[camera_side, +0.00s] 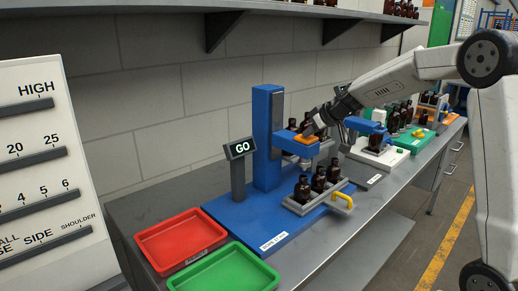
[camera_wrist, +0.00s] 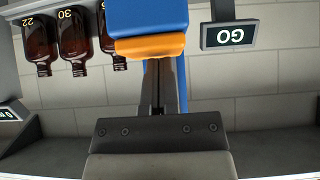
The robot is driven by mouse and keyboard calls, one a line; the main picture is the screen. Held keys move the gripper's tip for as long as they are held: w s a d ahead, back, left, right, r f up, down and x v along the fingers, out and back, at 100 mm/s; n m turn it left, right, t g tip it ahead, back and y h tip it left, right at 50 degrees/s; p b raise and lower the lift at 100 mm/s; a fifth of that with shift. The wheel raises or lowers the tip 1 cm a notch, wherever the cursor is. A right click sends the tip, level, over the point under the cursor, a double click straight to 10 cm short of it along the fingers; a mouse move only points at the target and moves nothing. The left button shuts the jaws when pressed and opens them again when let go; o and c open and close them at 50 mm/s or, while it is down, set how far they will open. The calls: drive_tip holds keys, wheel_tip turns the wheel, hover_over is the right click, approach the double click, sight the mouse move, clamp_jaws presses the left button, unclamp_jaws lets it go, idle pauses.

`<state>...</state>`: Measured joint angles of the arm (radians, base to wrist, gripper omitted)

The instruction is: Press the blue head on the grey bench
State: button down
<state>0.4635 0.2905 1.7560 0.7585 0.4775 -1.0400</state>
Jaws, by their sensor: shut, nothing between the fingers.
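The blue head (camera_side: 290,144) sticks out from a blue column (camera_side: 264,135) on a blue base on the grey bench (camera_side: 345,238). It has an orange piece (camera_side: 304,138) at its outer end. In the wrist view the blue head (camera_wrist: 147,17) and its orange piece (camera_wrist: 149,46) fill the top middle. My gripper (camera_side: 314,128) is shut and empty, with its tip close at the orange piece. In the wrist view the dark fingers (camera_wrist: 158,108) reach up to the orange piece. I cannot tell whether they touch.
Amber bottles (camera_side: 318,181) stand in a grey rack with a yellow handle (camera_side: 342,201) below. A sign (camera_side: 241,148) reads GO. A red tray (camera_side: 181,241) and a green tray (camera_side: 222,269) sit at the front left. Other stations with bottles stand farther along the bench.

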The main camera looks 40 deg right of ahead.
drive_tip(key=v, duration=0.9)
drive_tip(key=shift+s+r, duration=0.2)
drive_tip(key=shift+s, duration=0.05)
drive_tip(key=shift+f, duration=0.1)
drive_tip(key=s+a+f+g, duration=0.3)
drive_tip(key=s+a+f, duration=0.5)
drive_tip(key=f, duration=0.3)
drive_tip(key=s+a+f+g, duration=0.3)
drive_tip(key=s+a+f, duration=0.5)
drive_tip(key=a+f, duration=0.3)
drive_tip(key=shift+s+a+f, duration=0.25)
drive_tip(key=shift+s+f, duration=0.05)
drive_tip(key=shift+f, duration=0.3)
